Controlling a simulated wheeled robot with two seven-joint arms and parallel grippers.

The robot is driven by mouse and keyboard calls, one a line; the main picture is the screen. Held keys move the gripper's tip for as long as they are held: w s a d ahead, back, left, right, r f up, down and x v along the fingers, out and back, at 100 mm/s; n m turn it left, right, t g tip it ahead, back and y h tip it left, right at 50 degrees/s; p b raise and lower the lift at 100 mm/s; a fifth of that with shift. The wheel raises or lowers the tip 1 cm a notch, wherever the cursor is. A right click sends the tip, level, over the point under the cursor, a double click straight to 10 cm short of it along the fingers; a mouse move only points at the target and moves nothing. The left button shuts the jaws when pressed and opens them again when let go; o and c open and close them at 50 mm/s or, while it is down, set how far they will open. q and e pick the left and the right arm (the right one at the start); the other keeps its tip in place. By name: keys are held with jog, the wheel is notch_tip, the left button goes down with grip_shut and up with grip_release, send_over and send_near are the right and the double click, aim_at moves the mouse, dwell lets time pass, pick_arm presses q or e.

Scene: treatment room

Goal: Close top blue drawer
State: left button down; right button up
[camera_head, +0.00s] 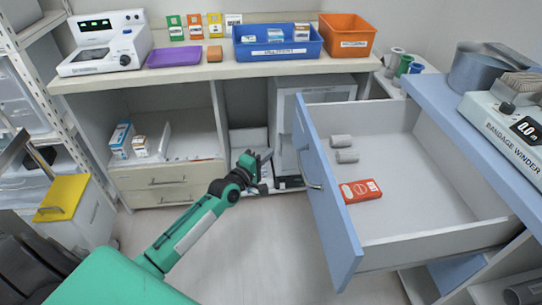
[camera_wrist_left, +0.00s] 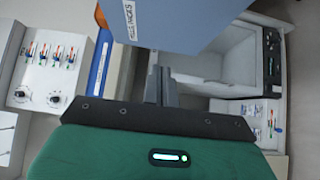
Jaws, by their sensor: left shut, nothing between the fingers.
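The top blue drawer (camera_head: 325,195) is pulled far out at the right in the head view, its blue front facing left. A curved metal handle (camera_head: 313,184) is on that front. Two grey rolls (camera_head: 344,149) and an orange-red box (camera_head: 361,190) lie inside it. My left gripper (camera_head: 262,158) is to the left of the drawer front, apart from it, shut and empty. In the left wrist view my shut fingers (camera_wrist_left: 161,82) point toward a blue lettered panel (camera_wrist_left: 172,18), which I cannot surely identify. My right gripper is not in view.
A blue cabinet top (camera_head: 440,95) with a bandage winder (camera_head: 508,125) stands right of the drawer. A back counter (camera_head: 215,70) holds a blue bin (camera_head: 277,51) and an orange bin (camera_head: 347,40). A yellow-lidded bin (camera_head: 62,195) stands left.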

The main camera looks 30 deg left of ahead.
pick_arm(q)
send_near(299, 136)
jog(key=w+a, duration=0.2)
jog(key=w+d, duration=0.2)
jog(key=shift+w+d+r+b, duration=0.15)
jog(key=shift+w+r+b, duration=0.05)
jog(key=shift+w+b, duration=0.1)
jog(key=shift+w+d, duration=0.35)
jog(key=shift+d, duration=0.15)
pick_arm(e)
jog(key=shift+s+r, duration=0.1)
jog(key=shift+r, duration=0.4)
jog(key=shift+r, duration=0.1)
pick_arm(q)
jog(key=shift+d, duration=0.1)
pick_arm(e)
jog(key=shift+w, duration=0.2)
